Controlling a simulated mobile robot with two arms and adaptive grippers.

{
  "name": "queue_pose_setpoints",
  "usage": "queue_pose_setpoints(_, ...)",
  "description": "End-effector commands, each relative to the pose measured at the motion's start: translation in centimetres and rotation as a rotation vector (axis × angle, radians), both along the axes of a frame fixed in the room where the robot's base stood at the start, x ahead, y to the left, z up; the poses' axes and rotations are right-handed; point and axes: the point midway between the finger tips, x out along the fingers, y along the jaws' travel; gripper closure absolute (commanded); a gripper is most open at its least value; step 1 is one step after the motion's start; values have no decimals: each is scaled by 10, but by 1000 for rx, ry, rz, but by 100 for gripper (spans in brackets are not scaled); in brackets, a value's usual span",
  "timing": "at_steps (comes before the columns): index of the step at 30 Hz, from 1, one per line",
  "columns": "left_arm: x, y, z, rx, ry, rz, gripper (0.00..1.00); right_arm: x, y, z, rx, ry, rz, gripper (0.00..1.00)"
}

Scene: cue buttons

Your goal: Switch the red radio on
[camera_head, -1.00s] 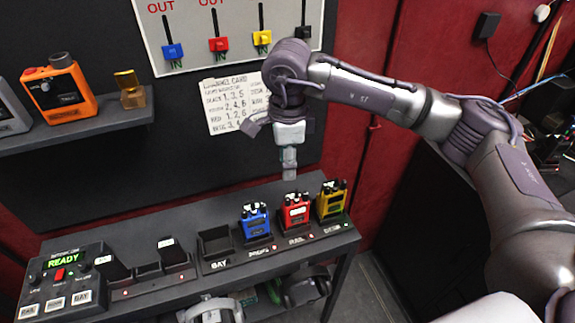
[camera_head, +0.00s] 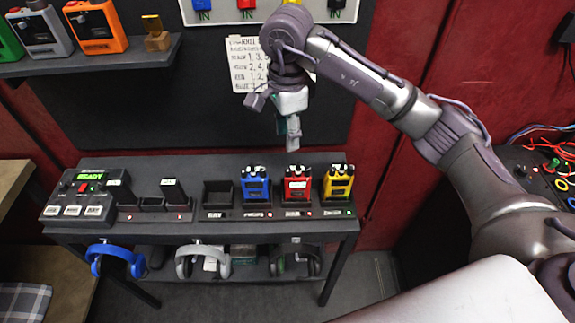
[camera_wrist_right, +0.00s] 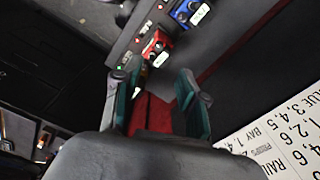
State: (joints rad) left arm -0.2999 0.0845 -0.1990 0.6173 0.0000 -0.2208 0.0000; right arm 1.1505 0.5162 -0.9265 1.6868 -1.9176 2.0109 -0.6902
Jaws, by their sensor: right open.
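The red radio (camera_head: 297,184) stands upright in its slot on the black bench, between a blue radio (camera_head: 255,184) and a yellow radio (camera_head: 338,182). In the right wrist view the red radio (camera_wrist_right: 157,48) shows beyond the fingers, with the blue radio (camera_wrist_right: 188,12) beside it. My right gripper (camera_head: 293,142) hangs above and behind the red radio, apart from it. Its fingers are apart and empty in the right wrist view (camera_wrist_right: 155,85). The controls on the red radio's top are too small to read. My left gripper is out of view.
A control box (camera_head: 80,192) reading READY stands at the bench's left, near empty charger slots. Headphones (camera_head: 115,260) hang below the bench edge. A shelf (camera_head: 85,60) with more radios is at upper left. A paper card (camera_head: 240,65) is on the wall behind the gripper.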

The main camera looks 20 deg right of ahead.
Motion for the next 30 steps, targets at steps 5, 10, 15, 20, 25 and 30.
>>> queue_pose_setpoints(5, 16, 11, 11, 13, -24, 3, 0, -2, 0, -36, 0, 7, -2, 58)
queue_pose_setpoints(10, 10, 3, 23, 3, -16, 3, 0, -1, -1, -71, -1, 7, -2, 58)
queue_pose_setpoints(15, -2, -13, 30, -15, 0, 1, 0, -1, -1, -96, 0, 4, -2, 58)
queue_pose_setpoints(20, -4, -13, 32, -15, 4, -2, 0, -1, -1, -109, -1, 2, -1, 58)
queue_pose_setpoints(25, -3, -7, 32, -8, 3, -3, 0, 0, -1, -112, -1, -1, -1, 58)
queue_pose_setpoints(30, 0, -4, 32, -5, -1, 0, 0, 0, -1, -111, -1, -1, -1, 63)
